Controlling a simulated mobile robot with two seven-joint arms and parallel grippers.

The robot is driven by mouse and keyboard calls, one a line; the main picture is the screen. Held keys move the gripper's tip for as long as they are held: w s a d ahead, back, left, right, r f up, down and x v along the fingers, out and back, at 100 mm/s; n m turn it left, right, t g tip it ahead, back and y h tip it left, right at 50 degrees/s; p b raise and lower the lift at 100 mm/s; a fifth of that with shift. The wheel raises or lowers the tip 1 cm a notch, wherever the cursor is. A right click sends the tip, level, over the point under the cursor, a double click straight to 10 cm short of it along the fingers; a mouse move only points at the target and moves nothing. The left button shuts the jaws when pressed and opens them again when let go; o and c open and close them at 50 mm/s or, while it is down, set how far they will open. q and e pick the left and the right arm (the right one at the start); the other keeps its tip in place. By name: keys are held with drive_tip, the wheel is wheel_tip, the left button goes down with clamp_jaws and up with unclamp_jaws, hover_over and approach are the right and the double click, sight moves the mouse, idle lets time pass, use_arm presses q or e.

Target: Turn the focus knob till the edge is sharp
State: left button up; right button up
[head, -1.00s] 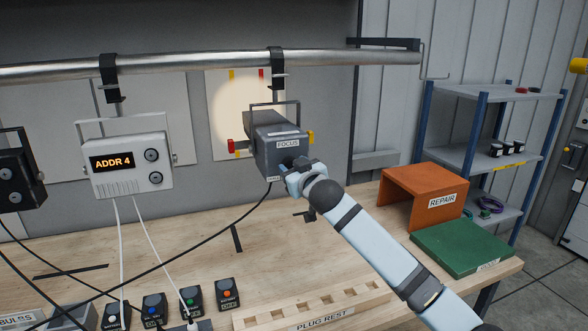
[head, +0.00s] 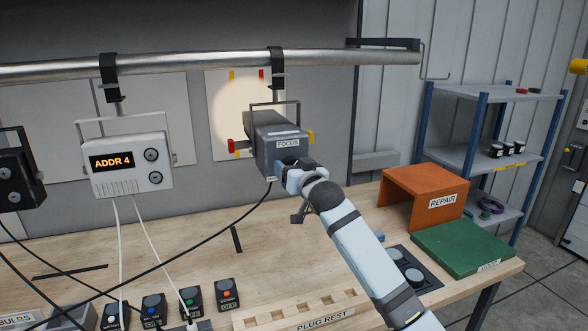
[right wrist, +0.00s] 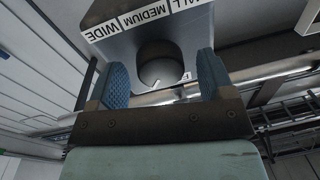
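The grey lamp housing labelled FOCUS (head: 262,135) hangs from the pipe in the head view. A pale round patch of light (head: 226,105) falls on the white panel behind it; its edge looks soft. My right gripper (head: 287,170) is at the near face of the housing and hides the knob there. In the right wrist view a dark round knob (right wrist: 160,65) with a white mark shows between the two blue-padded fingers of my right gripper (right wrist: 164,80). The fingers stand apart, with a visible gap on each side of the knob. My left gripper is not in view.
A grey box reading ADDR 4 (head: 128,165) hangs to the left. The orange REPAIR stand (head: 428,180) and green mat (head: 465,246) are at the right of the bench. The PLUG REST rack (head: 300,312) is at the front. Cables cross the left side.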

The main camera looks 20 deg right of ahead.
drive_tip(key=s+d+b, duration=0.1)
drive_tip(key=s+b, duration=0.1)
drive_tip(key=s, duration=1.1)
drive_tip(key=shift+s+d+f+b, duration=0.2)
drive_tip(key=shift+s+d+b, duration=0.15)
drive_tip(key=shift+b, duration=0.05)
idle(0.3)
